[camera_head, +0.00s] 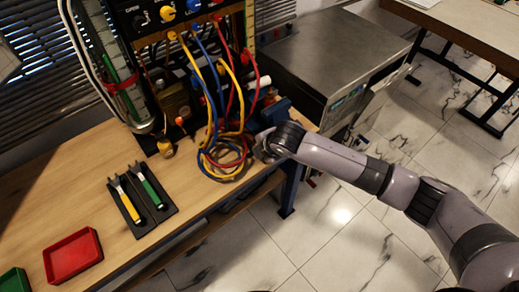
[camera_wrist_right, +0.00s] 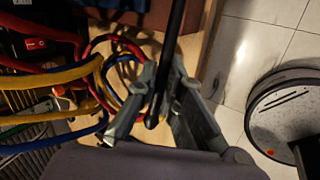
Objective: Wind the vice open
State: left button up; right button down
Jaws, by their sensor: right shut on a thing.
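The blue vice (camera_head: 276,108) is at the right end of the wooden bench, partly hidden behind cables and my right arm. My right gripper (camera_head: 262,143) is at the bench's front edge, just in front of the vice. In the right wrist view, my right gripper (camera_wrist_right: 162,82) is shut on a dark rod, the vice handle (camera_wrist_right: 174,38), which runs between the two fingers. The handle's rounded end shows low between the fingers. The vice jaws are too hidden to tell their gap. My left gripper is in neither view.
Looped blue, yellow and red cables (camera_head: 222,160) hang close beside my right gripper, left of it. A black tray (camera_head: 143,205) with a yellow and a green tool and a red tray (camera_head: 72,255) lie farther left. A grey metal cabinet (camera_head: 325,55) stands behind the vice. Tiled floor is open in front.

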dwell(0.4)
jog(key=shift+w+d+f+n+t+h+b, duration=0.1)
jog(key=shift+f+n+t+h+b, duration=0.25)
jog(key=shift+f+t+h, duration=0.65)
jog(key=shift+w+d+f+n+t+h+b, duration=0.1)
jog(key=shift+f+n+t+h+b, duration=0.35)
jog(key=shift+f, duration=1)
jog(key=shift+d+f+n+t+h+b, duration=0.1)
jog(key=shift+f+n+t+h+b, duration=0.15)
jog(key=shift+f+t+h, duration=0.75)
jog(key=shift+f+g, duration=0.2)
jog(key=shift+g, duration=0.15)
jog(key=c, duration=2)
grip_release()
jog(key=shift+a, duration=0.1)
jog(key=shift+c, duration=0.2)
jog(key=o, duration=0.3)
jog(key=shift+w+f, duration=0.1)
jog(key=shift+f, duration=0.05)
jog(key=shift+o, duration=0.2)
